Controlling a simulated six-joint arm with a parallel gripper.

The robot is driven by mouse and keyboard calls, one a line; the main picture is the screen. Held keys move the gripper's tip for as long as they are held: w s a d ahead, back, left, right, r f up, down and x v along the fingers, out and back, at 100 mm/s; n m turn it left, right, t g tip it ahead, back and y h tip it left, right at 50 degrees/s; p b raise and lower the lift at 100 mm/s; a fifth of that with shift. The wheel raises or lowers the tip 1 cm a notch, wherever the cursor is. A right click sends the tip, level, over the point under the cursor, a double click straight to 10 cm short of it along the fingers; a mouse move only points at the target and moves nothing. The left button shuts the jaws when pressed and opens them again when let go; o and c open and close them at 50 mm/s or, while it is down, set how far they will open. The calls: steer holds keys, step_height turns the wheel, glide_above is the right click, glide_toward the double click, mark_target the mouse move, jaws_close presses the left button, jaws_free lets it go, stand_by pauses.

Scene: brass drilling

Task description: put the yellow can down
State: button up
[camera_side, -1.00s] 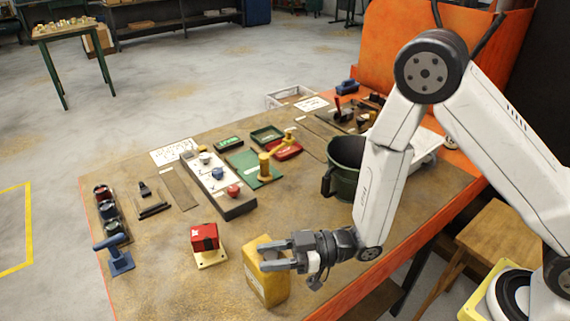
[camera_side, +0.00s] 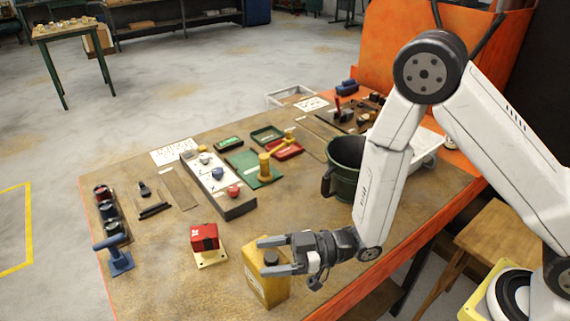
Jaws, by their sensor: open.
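The yellow can (camera_side: 266,289) stands upright on the brown worktable near its front edge. Its dark cap shows at the top. My gripper (camera_side: 268,256) is at the height of the can's top, with its fingers spread apart on either side of the cap. The fingers cover part of the can's top. I cannot tell from this side whether either finger touches the can.
A red block on a yellow base (camera_side: 206,243) stands just left of the can. A grey box with coloured knobs (camera_side: 220,186) and a dark green bucket (camera_side: 345,165) stand behind. Bare tabletop (camera_side: 165,285) lies to the left.

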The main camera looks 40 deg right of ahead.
steer(key=v, duration=1.2)
stand_by(0.3)
steer(key=shift+w, duration=0.1)
stand_by(0.4)
steer(key=w+d+f+m+h, duration=0.2)
steer(key=w+d+m+h, duration=0.4)
steer(key=d+h, duration=0.5)
steer(key=s+d+r+m+g+h, duration=0.3)
steer(key=s+r+m+g+h, duration=0.2)
steer(key=s+m, duration=0.1)
steer(key=shift+s+d+m+g, duration=0.15)
steer(key=shift+s+m+g, duration=0.2)
steer(key=shift+s, duration=0.45)
